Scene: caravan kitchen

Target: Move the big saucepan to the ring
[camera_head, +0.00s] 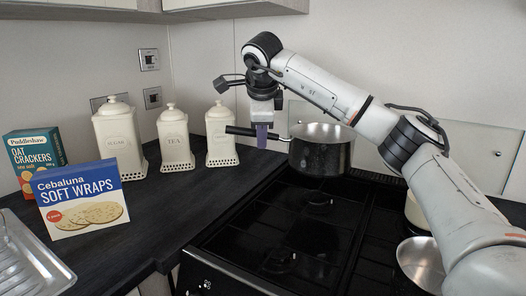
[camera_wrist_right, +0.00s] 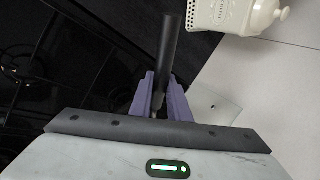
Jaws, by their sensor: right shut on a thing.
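The big saucepan (camera_head: 320,155) is a dark pot with a bright rim over the back left of the black hob. Whether its base touches the hob or hangs just above it I cannot tell. Its black handle (camera_head: 243,131) points left. My right gripper (camera_head: 262,138) comes down from above and is shut on the handle. In the right wrist view the purple fingers (camera_wrist_right: 160,98) close on both sides of the handle (camera_wrist_right: 169,50). The pot body is out of that view. A ring (camera_head: 318,201) shows on the hob in front of the pot. My left gripper is not in view.
Another pan (camera_head: 421,262) stands at the hob's right, partly behind my right arm, with a cream pot (camera_head: 416,211) behind it. Three cream canisters (camera_head: 175,139) stand left of the hob. Two food boxes (camera_head: 82,200) and a sink drainer (camera_head: 28,262) are at the left. The hob's front middle is clear.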

